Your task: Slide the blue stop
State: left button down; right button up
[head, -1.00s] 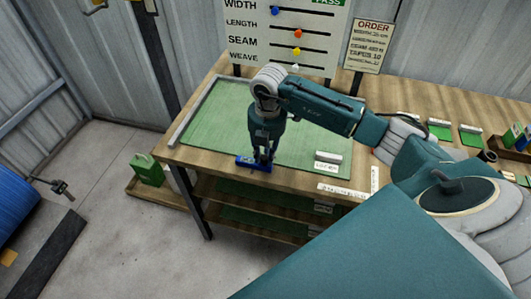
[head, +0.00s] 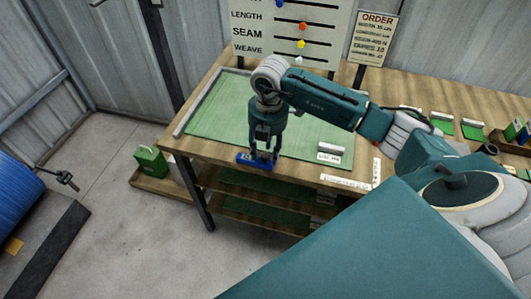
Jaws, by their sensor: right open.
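The blue stop (head: 243,159) is a small blue block at the front edge of the green mat on the wooden bench. My right gripper (head: 264,155) points down at it from above, jaws open, with its fingertips at or just above the block. Part of the block is hidden behind the fingers, and I cannot tell whether they touch it. My left gripper is not in view.
The green mat (head: 215,115) is mostly clear. A pale block (head: 330,148) with a label lies at its right. A board with coloured sliders (head: 285,35) and an order sign (head: 373,38) stand behind. A green can (head: 150,160) stands lower left.

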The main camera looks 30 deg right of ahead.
notch_tip(320, 180, up, 11)
jog(key=shift+s+f, duration=0.2)
jog(key=shift+s, duration=0.15)
jog(key=shift+a, duration=0.1)
